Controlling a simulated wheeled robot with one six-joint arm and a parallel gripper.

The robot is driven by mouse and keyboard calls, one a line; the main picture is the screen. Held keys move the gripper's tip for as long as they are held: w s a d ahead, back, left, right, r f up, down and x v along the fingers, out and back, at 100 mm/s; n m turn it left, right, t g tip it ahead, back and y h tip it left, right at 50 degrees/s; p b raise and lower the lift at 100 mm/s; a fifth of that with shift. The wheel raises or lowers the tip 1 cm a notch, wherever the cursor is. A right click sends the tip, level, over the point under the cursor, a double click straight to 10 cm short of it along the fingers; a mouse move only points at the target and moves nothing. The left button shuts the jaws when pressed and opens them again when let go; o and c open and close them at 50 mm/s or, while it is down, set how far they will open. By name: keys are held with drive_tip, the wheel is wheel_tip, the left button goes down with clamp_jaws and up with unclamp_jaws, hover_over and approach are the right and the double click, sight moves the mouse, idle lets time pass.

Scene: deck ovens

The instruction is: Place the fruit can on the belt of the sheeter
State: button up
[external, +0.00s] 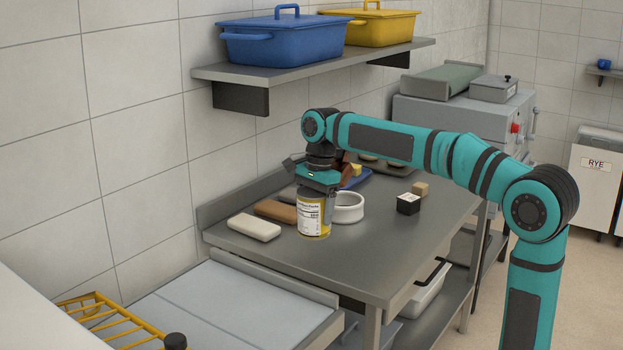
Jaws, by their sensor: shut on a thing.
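The fruit can (314,216), with a yellow and white label, is upright at the left part of the steel table. My gripper (317,186) is above it and shut on its top, pointing down. I cannot tell whether the can's base touches the table or is slightly above it. The sheeter is at the lower left, with a pale flat belt (225,302) and a yellow wire guard (105,318). The belt lies nearer the camera than the can, beyond the table's left end. Part of the sheeter is cut off by the frame.
A white ring-shaped dish (348,207) stands close right of the can. A cream block (254,227) and a brown block (276,211) lie to its left. A black box (408,204) is farther right. A shelf (330,62) with blue and yellow bins hangs above. The visible belt is clear.

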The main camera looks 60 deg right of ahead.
drive_tip(key=a+n+g, duration=0.2)
drive_tip(key=a+n, duration=0.9)
drive_tip(key=a, duration=2.4)
drive_tip(key=shift+s+d+f, duration=0.1)
drive_tip(key=shift+s+f, duration=0.1)
drive_tip(key=shift+f, duration=2.3)
drive_tip(key=shift+s+d+f, duration=0.1)
drive_tip(key=shift+s+f, duration=0.1)
drive_tip(key=shift+f, duration=2.25)
drive_tip(key=o, duration=1.9)
drive_tip(key=r, duration=0.4)
drive_tip(key=w+r, duration=0.1)
drive_tip(key=r, duration=0.3)
drive_tip(key=d+r, duration=0.1)
drive_tip(key=r, duration=0.3)
drive_tip(key=shift+w+d, duration=0.1)
drive_tip(key=shift+w, duration=0.05)
